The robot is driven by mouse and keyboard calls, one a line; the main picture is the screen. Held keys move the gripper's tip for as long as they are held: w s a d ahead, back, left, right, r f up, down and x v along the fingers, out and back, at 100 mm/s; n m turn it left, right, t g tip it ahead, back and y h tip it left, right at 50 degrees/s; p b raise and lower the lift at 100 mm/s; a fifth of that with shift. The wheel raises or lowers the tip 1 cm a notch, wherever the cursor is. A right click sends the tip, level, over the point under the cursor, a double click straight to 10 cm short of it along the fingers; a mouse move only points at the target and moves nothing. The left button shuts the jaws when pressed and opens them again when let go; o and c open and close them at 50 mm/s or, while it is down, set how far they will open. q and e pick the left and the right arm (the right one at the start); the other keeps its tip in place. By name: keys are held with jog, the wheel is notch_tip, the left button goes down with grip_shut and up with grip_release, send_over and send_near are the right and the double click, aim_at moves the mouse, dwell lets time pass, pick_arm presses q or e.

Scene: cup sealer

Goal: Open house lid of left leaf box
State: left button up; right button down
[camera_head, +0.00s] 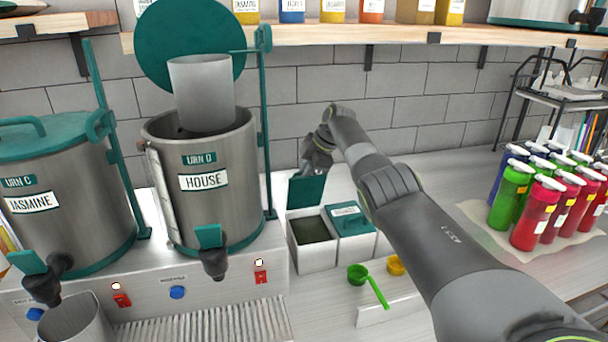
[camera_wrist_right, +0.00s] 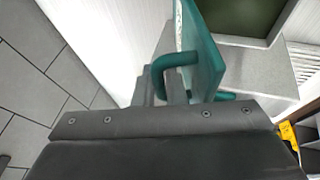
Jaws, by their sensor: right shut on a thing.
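The left leaf box (camera_head: 313,258) is a white bin on the counter to the right of the urn marked HOUSE. Its teal house lid (camera_head: 306,191) stands upright at the back edge, and dark green contents (camera_head: 312,229) show inside. The lid also shows on edge in the wrist view (camera_wrist_right: 208,50), with its loop handle (camera_wrist_right: 172,62) towards the gripper. My right gripper (camera_head: 314,168) is behind and above the lid, shut on it at the handle side. My left gripper is out of view.
The right leaf box (camera_head: 357,248) beside it has its teal lid (camera_head: 347,217) closed. A green scoop (camera_head: 359,276) and a yellow one (camera_head: 395,265) lie in front. The HOUSE urn (camera_head: 213,170) stands close on the left. Several coloured bottles (camera_head: 545,205) stand at the right.

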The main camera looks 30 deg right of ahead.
jog(key=shift+w, duration=0.1)
dwell(0.6)
jog(key=c, duration=1.8)
grip_release()
jog(key=b+v, duration=0.4)
jog(key=v, duration=1.3)
jog(key=shift+d+r+b, duration=0.1)
jog(key=shift+d+b, duration=0.1)
jog(key=shift+b, duration=0.2)
